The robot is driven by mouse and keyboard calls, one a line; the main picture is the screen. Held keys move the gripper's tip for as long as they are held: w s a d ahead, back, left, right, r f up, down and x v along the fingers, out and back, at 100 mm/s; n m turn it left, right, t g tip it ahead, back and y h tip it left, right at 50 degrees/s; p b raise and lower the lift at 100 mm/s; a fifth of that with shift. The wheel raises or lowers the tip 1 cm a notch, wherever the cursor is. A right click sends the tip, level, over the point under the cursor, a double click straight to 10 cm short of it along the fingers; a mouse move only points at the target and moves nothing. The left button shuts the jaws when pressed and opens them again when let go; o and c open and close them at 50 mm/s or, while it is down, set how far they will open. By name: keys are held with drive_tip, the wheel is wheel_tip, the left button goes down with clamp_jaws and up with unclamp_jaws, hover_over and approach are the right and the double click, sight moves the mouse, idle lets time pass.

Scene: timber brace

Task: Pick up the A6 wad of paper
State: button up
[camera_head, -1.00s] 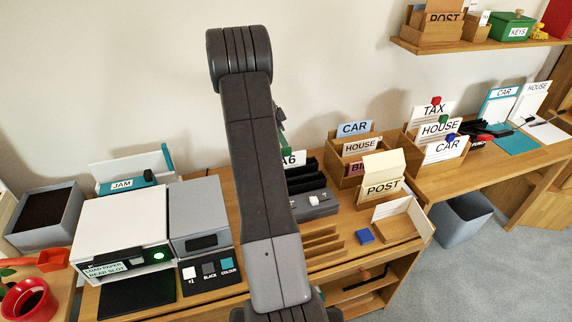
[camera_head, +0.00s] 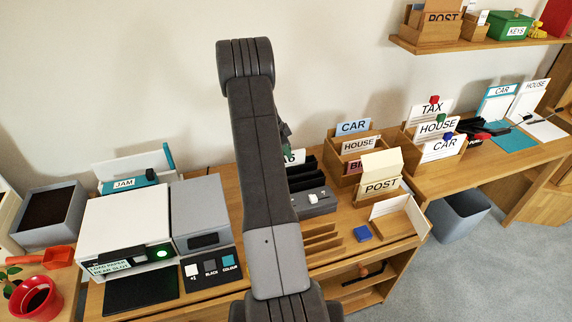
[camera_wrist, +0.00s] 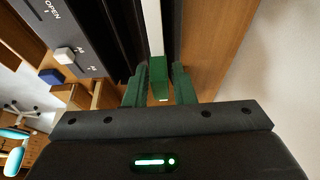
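The A6 label (camera_head: 296,157) shows in the head view, partly hidden behind my arm, at the back of a grey and black slotted unit (camera_head: 318,208). In the wrist view a white edge (camera_wrist: 153,28), which looks like the paper wad, stands in a dark slot with a green block (camera_wrist: 158,77) at its near end. My gripper (camera_wrist: 159,90) has its green fingers apart on either side of the green block. A gap shows on the right side; contact on the left cannot be told. In the head view my arm hides most of the gripper.
The wall (camera_wrist: 275,70) is close on the right in the wrist view. Wooden card boxes (camera_head: 345,168) stand right of the unit, with a blue block (camera_head: 362,233) in front. A white printer (camera_head: 125,230) stands left. A shelf (camera_head: 470,44) hangs at upper right.

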clamp_jaws()
